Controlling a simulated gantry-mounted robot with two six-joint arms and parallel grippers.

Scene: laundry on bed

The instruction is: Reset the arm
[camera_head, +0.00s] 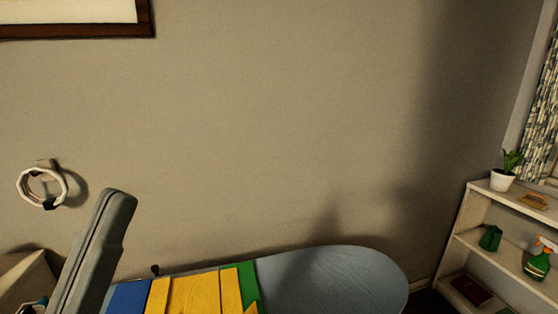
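My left gripper (97,250) shows as a long grey piece rising from the bottom left edge. Only part of it is in view, and I cannot tell whether it is open or shut. Its upper end stands in front of the wall, left of the striped cloth in the picture. My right gripper is not in view. A cloth with blue, yellow and green bands (195,292) lies on a blue-grey ironing board (340,280) at the bottom of the view.
A white shelf (468,215) stands at the right with a potted plant (503,178), a green spray bottle (538,264) and small items. A white ring (22,190) hangs on the wall at left. A framed picture (100,31) hangs above. The space before the middle wall looks clear.

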